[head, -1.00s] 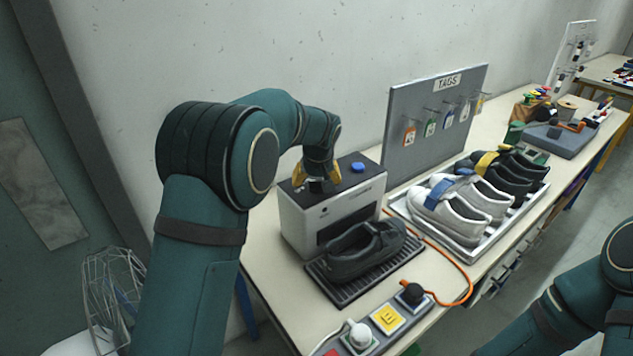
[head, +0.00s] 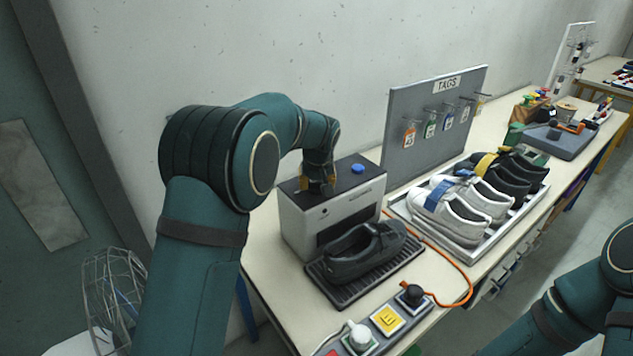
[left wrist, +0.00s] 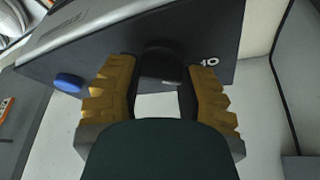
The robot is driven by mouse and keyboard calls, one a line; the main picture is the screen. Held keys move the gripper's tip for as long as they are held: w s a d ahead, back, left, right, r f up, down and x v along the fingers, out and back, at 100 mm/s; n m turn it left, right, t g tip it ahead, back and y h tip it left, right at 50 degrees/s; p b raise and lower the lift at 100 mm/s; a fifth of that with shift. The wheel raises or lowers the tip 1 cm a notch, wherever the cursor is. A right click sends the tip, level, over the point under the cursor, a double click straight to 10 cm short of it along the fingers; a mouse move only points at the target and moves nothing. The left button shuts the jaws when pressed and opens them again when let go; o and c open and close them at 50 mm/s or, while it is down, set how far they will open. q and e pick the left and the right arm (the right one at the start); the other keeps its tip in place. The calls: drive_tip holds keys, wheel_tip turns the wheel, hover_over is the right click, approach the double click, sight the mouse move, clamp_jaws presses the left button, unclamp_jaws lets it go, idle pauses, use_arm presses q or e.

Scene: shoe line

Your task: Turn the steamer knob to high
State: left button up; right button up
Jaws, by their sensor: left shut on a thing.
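The steamer (head: 300,222) is a pale box with a dark top, standing at the near left of the bench by the wall. Its dark round knob (left wrist: 162,62) is on the top, between the yellow fingers in the left wrist view; in the head view my gripper hides it. My left gripper (head: 318,188) points down onto the left part of the steamer top. It also shows in the left wrist view (left wrist: 163,85), shut on the knob. A small white marking (left wrist: 209,62) lies beside the knob. My right gripper is out of view.
A blue button (head: 358,168) is on the steamer top, right of my gripper. A dark shoe (head: 350,258) sits on a black grate in front. A tag board (head: 400,165) and a shoe tray (head: 400,208) stand to the right. An orange cable (head: 468,283) crosses the bench.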

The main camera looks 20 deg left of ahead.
use_arm(q)
drive_tip(key=shift+m, duration=0.3)
drive_tip(key=m+h+p, duration=0.1)
drive_tip(key=m+h, duration=0.1)
drive_tip(key=m, duration=0.2)
drive_tip(key=shift+a+m, duration=0.15)
drive_tip(key=shift+m, duration=0.25)
drive_tip(key=m+h+p, duration=0.1)
drive_tip(key=m, duration=0.2)
drive_tip(key=m+h+p, duration=0.1)
drive_tip(key=m, duration=0.2)
drive_tip(key=shift+g+p, duration=0.3)
drive_tip(key=shift+p, duration=0.05)
drive_tip(key=m+g+h+p, duration=0.1)
drive_tip(key=m, duration=0.2)
drive_tip(key=m+g+h+p, duration=0.1)
drive_tip(key=m, duration=0.2)
drive_tip(key=shift+m+p, duration=0.4)
drive_tip(key=m+g+p, duration=0.2)
drive_tip(key=m, duration=0.3)
drive_tip(key=shift+f, duration=0.15)
drive_tip(key=shift+m, duration=0.4)
drive_tip(key=o, duration=1.2)
